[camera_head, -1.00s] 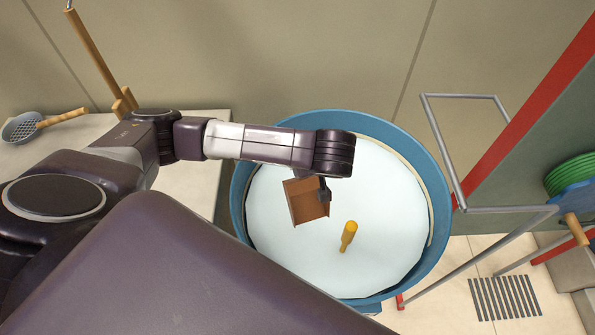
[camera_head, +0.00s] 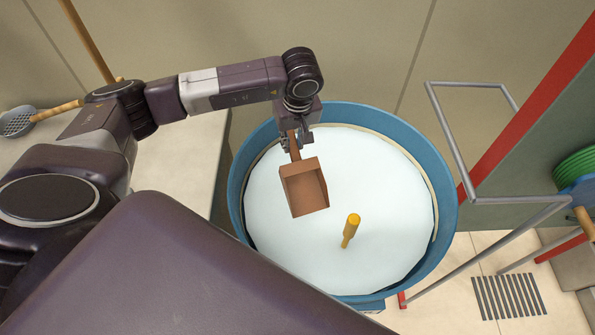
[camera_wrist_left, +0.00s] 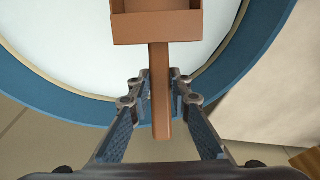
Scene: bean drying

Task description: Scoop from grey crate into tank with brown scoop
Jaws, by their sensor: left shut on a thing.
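The brown scoop (camera_head: 305,188) is over the blue-rimmed tank (camera_head: 439,243) in the head view, its open side facing up toward the camera. Its pan looks empty. My left gripper (camera_head: 297,140) is shut on the scoop's handle near the tank's far rim. In the left wrist view the handle (camera_wrist_left: 160,95) runs between the fingers of my left gripper (camera_wrist_left: 160,92), and the pan is at the top. The tank holds a pale, smooth surface, and a yellow-topped peg (camera_head: 351,230) stands up from it. The grey crate and my right gripper are not in view.
A light counter (camera_head: 175,170) stands left of the tank, with a strainer (camera_head: 18,122) at its far left. A grey metal rail (camera_head: 470,84) stands right of the tank. Green coiled hose (camera_head: 575,170) and a floor drain (camera_head: 508,297) are farther right.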

